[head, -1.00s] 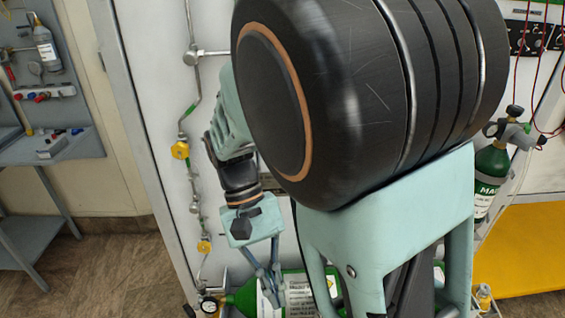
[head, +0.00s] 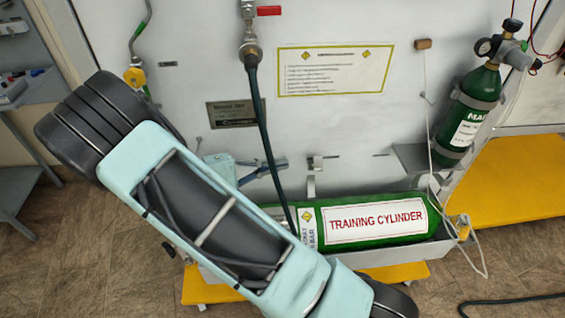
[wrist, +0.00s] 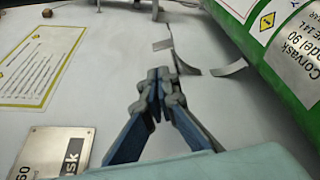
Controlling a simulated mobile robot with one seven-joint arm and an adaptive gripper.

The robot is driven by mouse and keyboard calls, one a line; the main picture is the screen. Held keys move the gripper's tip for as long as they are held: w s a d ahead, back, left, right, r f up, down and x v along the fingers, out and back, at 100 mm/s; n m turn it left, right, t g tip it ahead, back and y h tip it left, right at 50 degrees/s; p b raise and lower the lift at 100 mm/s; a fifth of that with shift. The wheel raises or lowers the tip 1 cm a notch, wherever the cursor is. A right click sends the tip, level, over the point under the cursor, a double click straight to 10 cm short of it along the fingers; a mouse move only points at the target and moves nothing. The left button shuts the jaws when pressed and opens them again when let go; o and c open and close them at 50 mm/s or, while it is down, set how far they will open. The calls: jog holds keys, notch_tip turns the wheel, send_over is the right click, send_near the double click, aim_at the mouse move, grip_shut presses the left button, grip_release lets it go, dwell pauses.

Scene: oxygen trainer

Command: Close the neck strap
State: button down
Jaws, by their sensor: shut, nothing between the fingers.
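A green training cylinder (head: 405,212) lies on its side in a tray against the white panel. A grey curved strap end (head: 311,186) stands up at the panel side of it, beside a small bracket (head: 316,162). In the wrist view the strap end (wrist: 230,68) reaches toward the cylinder (wrist: 278,68), with the bracket plate (wrist: 163,44) nearby. I cannot tell which piece is the neck strap's closure. My gripper (wrist: 160,74) is shut and empty, in front of the panel and apart from the strap. In the head view my gripper (head: 284,163) points right toward the bracket. My arm hides the cylinder's left end.
A dark hose (head: 263,120) hangs from a red-handled valve (head: 249,45) and passes in front of my gripper. A smaller green cylinder (head: 467,112) stands upright at right. A white cord (head: 427,130) hangs beside the tray's right end. Yellow shelves (head: 510,180) lie below.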

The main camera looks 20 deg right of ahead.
jog(key=d, duration=0.5)
jog(key=d+f+b, duration=0.1)
jog(key=d, duration=0.1)
jog(key=shift+w+d, duration=0.4)
